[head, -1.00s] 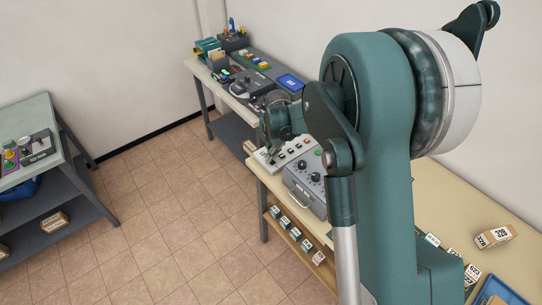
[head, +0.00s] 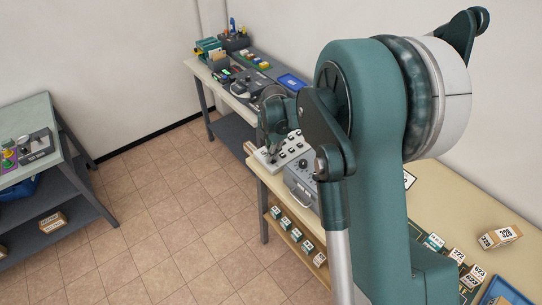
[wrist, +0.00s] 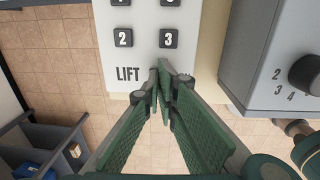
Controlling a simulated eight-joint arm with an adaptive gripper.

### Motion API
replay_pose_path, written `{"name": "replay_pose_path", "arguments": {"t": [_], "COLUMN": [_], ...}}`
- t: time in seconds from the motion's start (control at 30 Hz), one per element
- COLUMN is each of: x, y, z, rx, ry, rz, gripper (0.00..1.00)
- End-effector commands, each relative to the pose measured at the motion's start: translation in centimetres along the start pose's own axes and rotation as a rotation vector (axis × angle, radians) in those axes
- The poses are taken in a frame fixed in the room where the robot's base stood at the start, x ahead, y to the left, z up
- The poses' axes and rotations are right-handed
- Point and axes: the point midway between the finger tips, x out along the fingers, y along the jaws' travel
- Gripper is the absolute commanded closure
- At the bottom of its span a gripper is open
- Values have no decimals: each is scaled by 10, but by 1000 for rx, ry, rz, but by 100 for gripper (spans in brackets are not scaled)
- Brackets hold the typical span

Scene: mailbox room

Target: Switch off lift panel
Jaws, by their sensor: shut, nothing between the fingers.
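The lift panel (wrist: 149,12) is a light slab marked LIFT with dark square buttons. Its lower part fills the top middle of the wrist view, with a button 2 (wrist: 123,37) and a button 3 (wrist: 169,38); its upper part is cut off. In the head view the lift panel (head: 266,164) lies on the near table's far end, partly hidden by my arm. My gripper (wrist: 160,80) is shut and empty, its fingertips by the panel's lower edge, right of the LIFT label. Contact cannot be told. No switch is clearly visible.
A grey control box (head: 299,187) with a numbered dial (wrist: 305,75) stands close right of the panel. Numbered boxes sit on the shelf below and on the table (head: 440,205). Another bench with devices (head: 240,92) stands behind. The floor at left is open.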

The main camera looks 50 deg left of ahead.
Motion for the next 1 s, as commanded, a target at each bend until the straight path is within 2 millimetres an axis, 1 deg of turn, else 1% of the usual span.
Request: {"name": "replay_pose_path", "arguments": {"t": [0.03,0.2,0.67,0.87,1.0], "x": [5,6,5,-3,-17], "y": [-6,-12,-15,-14,-10], "z": [-1,-1,0,0,-1], "rx": [1,1,2,2,1], "ry": [2,3,2,2,1], "rz": [-7,-9,-11,-10,-6], "gripper": [100,100,100,100,100]}}
